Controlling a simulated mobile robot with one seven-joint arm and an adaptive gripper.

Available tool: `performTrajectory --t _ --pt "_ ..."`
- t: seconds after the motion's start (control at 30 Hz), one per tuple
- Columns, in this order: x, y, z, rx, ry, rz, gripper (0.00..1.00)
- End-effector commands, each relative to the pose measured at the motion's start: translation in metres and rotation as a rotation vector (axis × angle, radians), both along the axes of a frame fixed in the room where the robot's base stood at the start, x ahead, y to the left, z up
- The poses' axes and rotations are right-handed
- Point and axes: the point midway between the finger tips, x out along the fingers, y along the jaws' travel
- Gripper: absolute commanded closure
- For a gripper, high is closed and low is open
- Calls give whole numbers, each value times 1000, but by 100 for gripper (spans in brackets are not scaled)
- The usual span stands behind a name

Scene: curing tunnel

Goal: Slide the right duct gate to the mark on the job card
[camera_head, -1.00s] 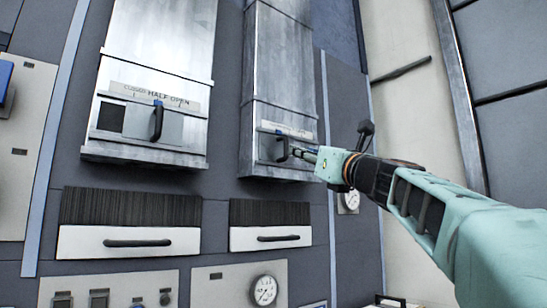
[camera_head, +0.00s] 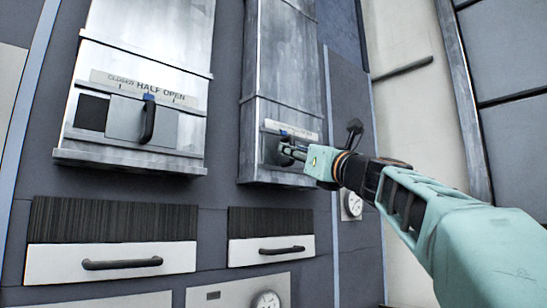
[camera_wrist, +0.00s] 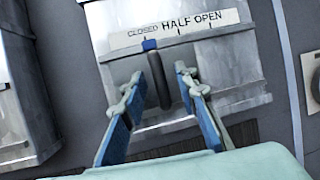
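The right duct gate (camera_head: 272,148) is a grey plate low on the right duct, with a black upright handle (camera_wrist: 158,88). Its scale label (camera_wrist: 185,29) reads CLOSED, HALF, OPEN. The gate's blue pointer (camera_wrist: 149,45) stands at the tick beside CLOSED. My gripper (camera_wrist: 160,75) is open, with one blue-padded finger on each side of the handle and visible gaps between. In the head view, my gripper (camera_head: 289,150) is at the gate and hides part of the handle. The job card is not in view.
The left duct gate (camera_head: 166,125) has its own handle, with its blue pointer near HALF. Drawers with dark handles (camera_head: 282,250) lie below both ducts.

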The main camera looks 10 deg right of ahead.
Motion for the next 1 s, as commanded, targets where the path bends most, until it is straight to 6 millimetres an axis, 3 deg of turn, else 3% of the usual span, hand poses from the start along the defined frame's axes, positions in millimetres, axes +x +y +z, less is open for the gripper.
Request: performTrajectory --t 0.23,0.5,1.0 --pt "0 0 0 0 0 0 73" --pt "0 0 0 0 0 0 100" --pt "2 -3 0 -1 0 -1 100"
